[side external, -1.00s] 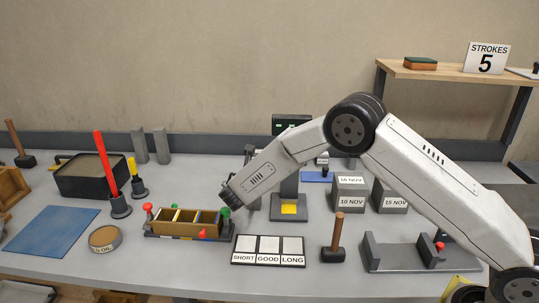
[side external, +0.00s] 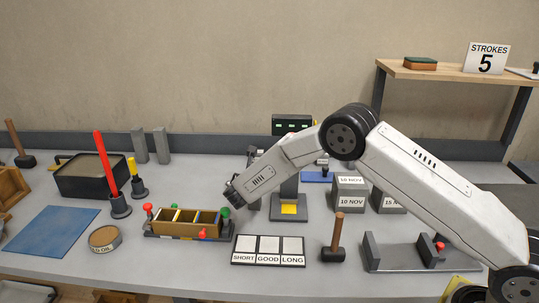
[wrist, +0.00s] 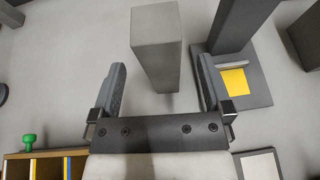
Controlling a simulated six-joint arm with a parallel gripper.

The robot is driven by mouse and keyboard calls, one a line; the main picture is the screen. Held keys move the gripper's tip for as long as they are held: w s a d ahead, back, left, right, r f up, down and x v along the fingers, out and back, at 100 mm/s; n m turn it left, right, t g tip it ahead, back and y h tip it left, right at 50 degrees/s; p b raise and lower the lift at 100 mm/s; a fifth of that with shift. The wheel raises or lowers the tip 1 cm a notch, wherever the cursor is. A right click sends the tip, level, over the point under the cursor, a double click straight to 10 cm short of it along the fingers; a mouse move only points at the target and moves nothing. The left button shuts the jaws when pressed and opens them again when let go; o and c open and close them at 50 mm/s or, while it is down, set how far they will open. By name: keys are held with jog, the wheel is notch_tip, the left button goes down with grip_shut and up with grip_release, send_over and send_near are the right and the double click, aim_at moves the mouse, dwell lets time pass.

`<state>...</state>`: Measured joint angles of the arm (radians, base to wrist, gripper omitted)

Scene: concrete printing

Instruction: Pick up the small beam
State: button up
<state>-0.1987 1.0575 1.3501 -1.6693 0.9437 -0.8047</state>
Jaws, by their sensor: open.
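A grey concrete beam (wrist: 156,55) stands upright on the table in the wrist view, its top face toward the camera. It appears between and just beyond my gripper's fingers. My gripper (wrist: 161,70) is open, with one finger on each side and visible space between them; I see no contact with the beam. In the side external view my wrist end is above the table between the wooden mould (side external: 185,230) and the press stand (side external: 289,212). The fingers are mostly hidden there, and a grey upright shape behind them is partly covered.
The press stand with its yellow pad (wrist: 233,81) is close to the right of the beam. The mould with its green knob (wrist: 28,141) is at lower left. Label tray (side external: 268,250), mallet (side external: 333,254) and dated cubes (side external: 348,194) are nearby. Table left of the beam is clear.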

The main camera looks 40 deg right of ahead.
jog(key=x, duration=0.4)
jog(key=shift+w+d+f, duration=0.1)
jog(key=shift+w+d, duration=0.05)
jog(key=shift+d, duration=0.05)
dwell(0.4)
grip_shut()
